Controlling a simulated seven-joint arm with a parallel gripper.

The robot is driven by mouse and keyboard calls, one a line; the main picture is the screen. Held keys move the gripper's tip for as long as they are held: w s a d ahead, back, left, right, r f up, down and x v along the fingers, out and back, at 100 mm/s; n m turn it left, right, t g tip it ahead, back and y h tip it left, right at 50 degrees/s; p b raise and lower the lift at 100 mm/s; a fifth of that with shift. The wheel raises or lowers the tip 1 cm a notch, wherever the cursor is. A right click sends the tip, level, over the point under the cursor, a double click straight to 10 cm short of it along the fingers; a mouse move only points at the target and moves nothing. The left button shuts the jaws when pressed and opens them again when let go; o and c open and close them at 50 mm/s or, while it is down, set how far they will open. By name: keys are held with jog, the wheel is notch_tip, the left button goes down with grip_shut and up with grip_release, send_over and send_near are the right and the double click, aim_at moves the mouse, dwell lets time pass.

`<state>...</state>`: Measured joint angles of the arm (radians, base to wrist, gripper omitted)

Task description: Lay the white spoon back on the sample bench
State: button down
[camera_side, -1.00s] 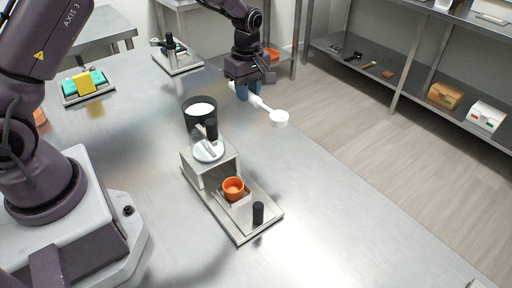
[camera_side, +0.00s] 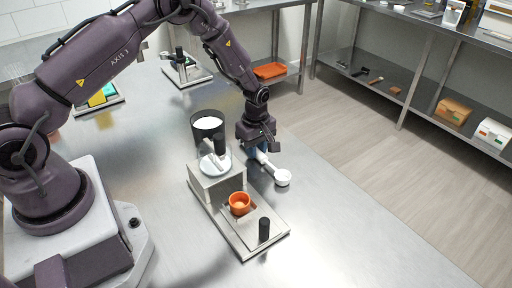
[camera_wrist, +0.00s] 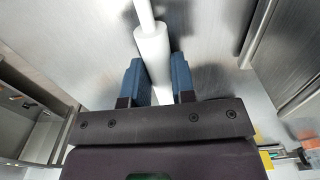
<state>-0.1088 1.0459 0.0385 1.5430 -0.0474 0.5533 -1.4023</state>
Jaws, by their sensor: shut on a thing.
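The white spoon (camera_side: 281,177) is held by its handle in my gripper (camera_side: 258,152), with its bowl pointing to the lower right in the side view. In the wrist view the thick white handle (camera_wrist: 153,50) lies between the two blue finger pads of my gripper (camera_wrist: 158,80), which are shut on it. The spoon is low over the steel sample bench (camera_side: 340,225), to the right of the depositor. I cannot tell whether the spoon touches the bench. The spoon's bowl is outside the wrist view.
The depositor (camera_side: 212,183) stands left of the spoon, with an orange cup (camera_side: 239,203) and a black knob (camera_side: 264,229) on its base. The bench right and front of the spoon is clear.

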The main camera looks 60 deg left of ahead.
jog(key=shift+f, duration=0.1)
jog(key=c, duration=0.9)
grip_release()
jog(key=shift+c, duration=0.2)
